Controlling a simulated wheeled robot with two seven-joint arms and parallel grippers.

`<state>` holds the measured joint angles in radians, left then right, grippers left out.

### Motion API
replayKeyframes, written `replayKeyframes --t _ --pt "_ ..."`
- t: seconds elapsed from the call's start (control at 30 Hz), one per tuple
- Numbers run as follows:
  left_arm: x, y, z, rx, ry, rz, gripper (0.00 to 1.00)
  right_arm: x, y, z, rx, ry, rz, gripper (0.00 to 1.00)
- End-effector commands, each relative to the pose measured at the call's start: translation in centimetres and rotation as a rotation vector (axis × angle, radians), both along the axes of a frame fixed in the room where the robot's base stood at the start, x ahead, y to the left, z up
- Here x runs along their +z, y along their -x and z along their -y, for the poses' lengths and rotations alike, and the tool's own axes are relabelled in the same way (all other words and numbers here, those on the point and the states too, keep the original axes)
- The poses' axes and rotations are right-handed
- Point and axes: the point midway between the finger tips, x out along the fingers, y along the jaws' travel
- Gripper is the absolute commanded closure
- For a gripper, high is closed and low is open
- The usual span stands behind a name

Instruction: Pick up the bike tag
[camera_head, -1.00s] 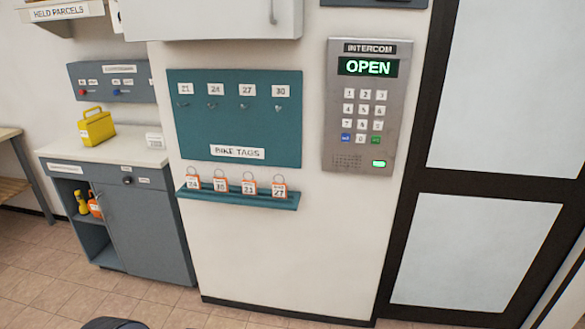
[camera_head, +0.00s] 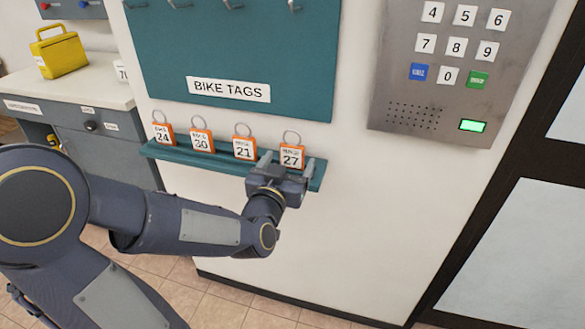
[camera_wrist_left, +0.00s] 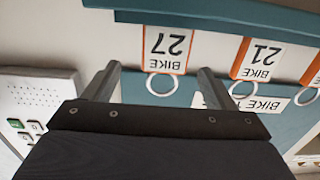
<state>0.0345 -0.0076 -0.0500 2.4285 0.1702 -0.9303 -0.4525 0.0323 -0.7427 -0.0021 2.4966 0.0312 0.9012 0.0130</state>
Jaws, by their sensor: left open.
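Several orange-and-white bike tags with wire rings stand in a row on a teal ledge (camera_head: 220,160): tag 24 (camera_head: 164,135), tag 30 (camera_head: 202,141), tag 21 (camera_head: 245,149) and tag 27 (camera_head: 292,156) at the right end. My left gripper (camera_head: 287,163) is open at tag 27, one finger on each side of it in the picture. In the left wrist view, which is upside down, tag 27 (camera_wrist_left: 167,48) lies just ahead of the open fingers (camera_wrist_left: 159,70), with its ring between them. No contact is visible. Tag 21 (camera_wrist_left: 258,60) is beside it. My right gripper is not in view.
The teal BIKE TAGS board (camera_head: 240,60) with metal hooks is on the wall above the ledge. A keypad panel (camera_head: 455,90) is to the right. A yellow box (camera_head: 60,55) sits on a counter at left. Bare wall (camera_head: 340,230) lies below the ledge.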

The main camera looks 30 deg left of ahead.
Motion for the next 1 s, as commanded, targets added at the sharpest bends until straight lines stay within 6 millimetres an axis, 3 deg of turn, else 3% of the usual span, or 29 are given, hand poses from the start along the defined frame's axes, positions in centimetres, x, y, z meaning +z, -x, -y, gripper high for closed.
replayKeyframes --t 0.53,0.87,1.0 --pt "-0.6 -6.5 -2.2 0.004 -0.003 0.005 0.22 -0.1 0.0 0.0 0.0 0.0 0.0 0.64" --pt "-0.6 -7.2 -2.4 0.003 -0.003 0.007 0.22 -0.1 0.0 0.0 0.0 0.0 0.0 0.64" --pt "-0.6 -7.2 -2.4 0.003 -0.003 0.007 0.4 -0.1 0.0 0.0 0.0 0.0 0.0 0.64"
